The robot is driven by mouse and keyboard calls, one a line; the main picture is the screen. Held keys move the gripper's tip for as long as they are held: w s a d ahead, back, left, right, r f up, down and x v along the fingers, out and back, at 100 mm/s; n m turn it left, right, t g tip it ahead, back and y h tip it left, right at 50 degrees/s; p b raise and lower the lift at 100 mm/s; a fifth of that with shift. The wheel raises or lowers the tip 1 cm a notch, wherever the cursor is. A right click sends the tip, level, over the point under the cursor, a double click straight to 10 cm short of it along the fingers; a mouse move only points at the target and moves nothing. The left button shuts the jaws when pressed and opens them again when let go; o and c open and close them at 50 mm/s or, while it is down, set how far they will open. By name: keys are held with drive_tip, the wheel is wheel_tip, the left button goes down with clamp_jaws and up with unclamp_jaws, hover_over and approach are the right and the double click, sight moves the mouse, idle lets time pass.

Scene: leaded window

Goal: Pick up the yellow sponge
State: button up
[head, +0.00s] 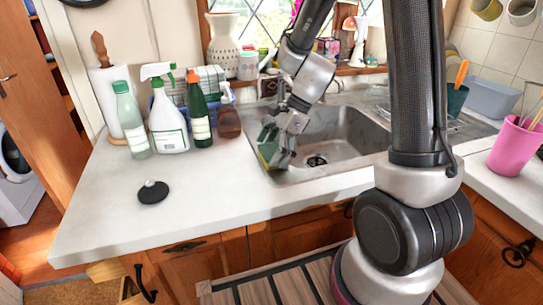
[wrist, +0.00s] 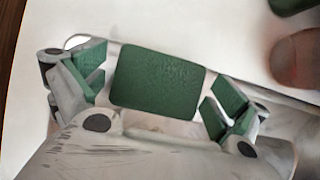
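The sponge shows in the wrist view as a green rectangular top face (wrist: 158,77), between my fingers. A thin gap shows at the left pad; contact at the right pad cannot be told. The sponge's underside is hidden.
The metal sink (head: 340,140) lies right of my gripper. A green bottle (head: 199,120), a brown spray bottle (head: 229,122) and a white spray bottle (head: 168,125) stand to the left. A black round stopper (head: 153,193) lies on the white counter (head: 215,185), which is otherwise clear in front.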

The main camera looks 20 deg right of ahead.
sight(271, 151)
drive_tip(key=c, duration=0.5)
drive_tip(key=shift+o, duration=0.2)
wheel_tip(271, 151, up, 10)
drive_tip(key=shift+r, duration=0.1)
